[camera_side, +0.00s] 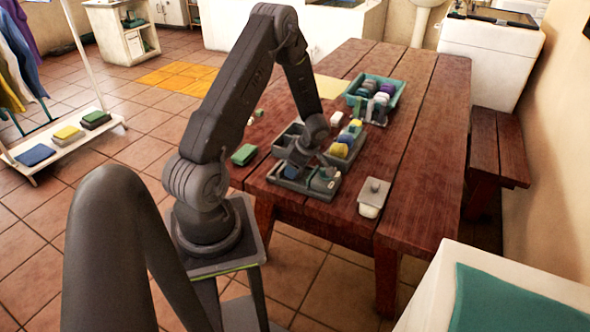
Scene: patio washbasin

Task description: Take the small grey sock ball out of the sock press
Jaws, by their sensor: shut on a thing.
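My gripper (305,164) points down over the near end of a grey divided tray (303,189) on the wooden table. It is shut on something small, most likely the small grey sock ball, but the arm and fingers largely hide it. The tray holds rolled socks: a blue one (291,171) left of my gripper and a pale grey one (323,181) to its right. A small grey plate with a knob (374,188) sits right of the tray with a white piece (369,211) at its front. I cannot tell for sure which thing is the sock press.
A longer grey tray with yellow, blue and white rolls (345,140) lies behind my gripper. A teal tray (398,92) of rolls stands farther back. A green block (244,155) lies at the table's left edge. The table's right side (430,130) is clear.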

